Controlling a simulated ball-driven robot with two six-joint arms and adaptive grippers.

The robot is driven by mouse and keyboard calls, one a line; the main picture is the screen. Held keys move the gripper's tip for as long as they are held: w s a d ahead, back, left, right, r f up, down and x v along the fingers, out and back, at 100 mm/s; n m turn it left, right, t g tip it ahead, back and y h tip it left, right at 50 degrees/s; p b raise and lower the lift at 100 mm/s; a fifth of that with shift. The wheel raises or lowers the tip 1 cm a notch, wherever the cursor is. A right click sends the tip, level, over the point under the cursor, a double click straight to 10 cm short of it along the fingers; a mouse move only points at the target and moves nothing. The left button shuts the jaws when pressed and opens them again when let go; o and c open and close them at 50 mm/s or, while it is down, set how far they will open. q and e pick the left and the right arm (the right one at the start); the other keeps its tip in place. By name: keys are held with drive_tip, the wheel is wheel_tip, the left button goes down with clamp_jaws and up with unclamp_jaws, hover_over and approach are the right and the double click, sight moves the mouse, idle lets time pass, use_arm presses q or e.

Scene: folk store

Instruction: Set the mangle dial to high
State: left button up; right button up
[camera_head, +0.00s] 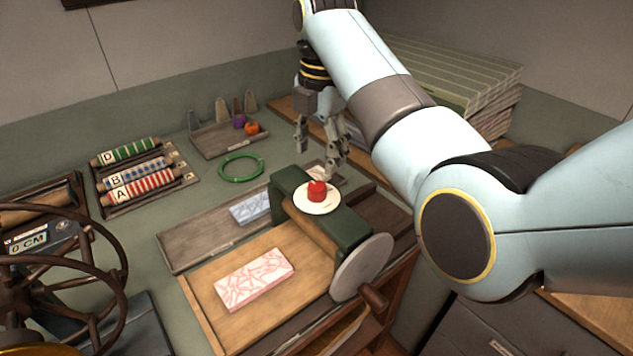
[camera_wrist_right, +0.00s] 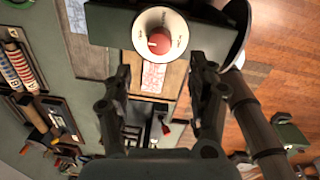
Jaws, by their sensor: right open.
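The mangle (camera_head: 293,192) is a dark green frame with a wooden roller, standing on the bench. On its top is the dial, a red knob (camera_head: 317,190) on a round white plate (camera_head: 331,205). The knob also shows in the right wrist view (camera_wrist_right: 158,43), on its plate with small lettering that is too small to read. My right gripper (camera_head: 318,165) is open and empty, behind and above the dial, apart from it. In the right wrist view its two fingers (camera_wrist_right: 160,75) point toward the dial. My left gripper is not in view.
A disc with a crank handle (camera_head: 373,295) sits at the mangle's right side. A pink-patterned block (camera_head: 254,279) lies on the wooden bed in front, and a blue-patterned one (camera_head: 250,208) lies on a tray. A green ring (camera_head: 241,167) and labelled rollers (camera_head: 143,185) are left. Folded striped cloth (camera_head: 450,75) is stacked behind.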

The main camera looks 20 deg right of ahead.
sight(317, 186)
drive_tip(key=f, duration=0.4)
drive_tip(key=f+p, duration=0.1)
drive_tip(key=f, duration=0.3)
drive_tip(key=shift+w+f, duration=0.2)
drive_tip(key=shift+f, duration=0.1)
drive_tip(key=c, duration=1.1)
